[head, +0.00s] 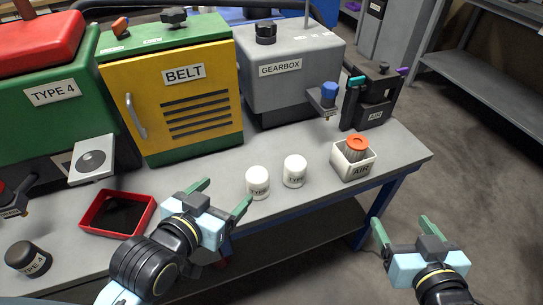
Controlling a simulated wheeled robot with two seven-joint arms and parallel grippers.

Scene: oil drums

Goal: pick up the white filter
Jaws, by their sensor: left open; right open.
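Two white cylinders with "TYPE" labels stand upright on the grey table; one white filter (258,182) is nearer the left gripper and another white filter (294,171) is just right of it. The ends of their labels are too small to read. My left gripper (225,194) is open and empty, left of the nearer white cylinder, one finger close to it in the picture; I cannot tell whether they touch. My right gripper (402,220) is open and empty, off the table's right end over the floor in the picture.
A white AIR box (353,170) holds an orange-topped filter (357,148). A red tray (92,214) and a black TYPE cylinder (27,258) are at left. The yellow BELT unit (185,125), grey GEARBOX (290,85) and black AIR unit (368,112) stand behind.

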